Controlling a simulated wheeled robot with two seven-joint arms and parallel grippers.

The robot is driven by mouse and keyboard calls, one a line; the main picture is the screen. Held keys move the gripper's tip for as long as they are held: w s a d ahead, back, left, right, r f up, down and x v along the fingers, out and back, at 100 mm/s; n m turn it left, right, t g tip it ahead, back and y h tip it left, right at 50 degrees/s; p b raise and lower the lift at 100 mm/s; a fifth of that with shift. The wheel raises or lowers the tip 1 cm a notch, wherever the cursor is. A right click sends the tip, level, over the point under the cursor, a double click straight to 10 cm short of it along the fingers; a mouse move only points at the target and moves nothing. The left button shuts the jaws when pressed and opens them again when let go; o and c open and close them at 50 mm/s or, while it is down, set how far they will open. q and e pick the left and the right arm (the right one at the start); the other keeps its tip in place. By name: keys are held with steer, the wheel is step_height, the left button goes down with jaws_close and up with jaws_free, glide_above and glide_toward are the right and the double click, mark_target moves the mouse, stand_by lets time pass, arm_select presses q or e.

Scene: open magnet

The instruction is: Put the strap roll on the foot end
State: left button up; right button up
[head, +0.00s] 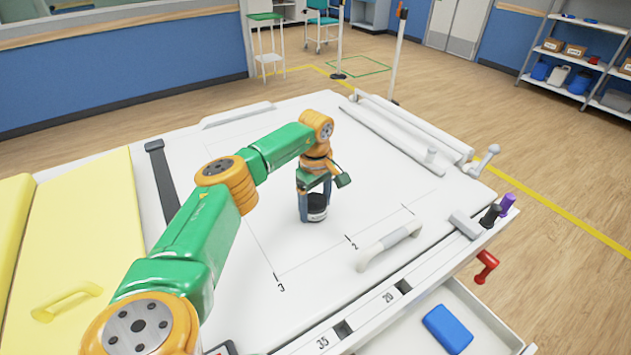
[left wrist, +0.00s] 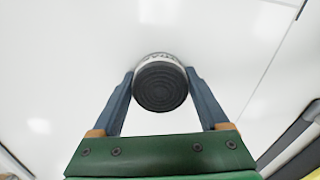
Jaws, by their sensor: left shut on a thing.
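The strap roll (head: 317,213) is a short dark cylinder with a white, lettered band. My left gripper (head: 315,204) points down and is shut on it over the white table top (head: 230,268). In the left wrist view the strap roll (left wrist: 161,88) sits between the two blue-grey fingers of the left gripper (left wrist: 160,80), its ribbed dark end towards the camera. I cannot tell whether it touches the surface. Thin lines with the numbers 2 and 3 mark the top near it. No label names the foot end. My right gripper is not in view.
A pale handle (head: 389,247) stands on the table in front of the roll. White rails (head: 405,130) run along the far right edge. A dark strap (head: 160,178) and yellow pads (head: 90,225) lie left. An open drawer (head: 490,330) holds a blue block (head: 447,329).

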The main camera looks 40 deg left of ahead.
mark_target(316, 202)
arm_select(q)
steer(key=o, duration=1.2)
steer(key=shift+o, duration=0.2)
steer(key=shift+r, duration=0.35)
step_height(316, 202, up, 12)
steer(key=shift+f, duration=0.2)
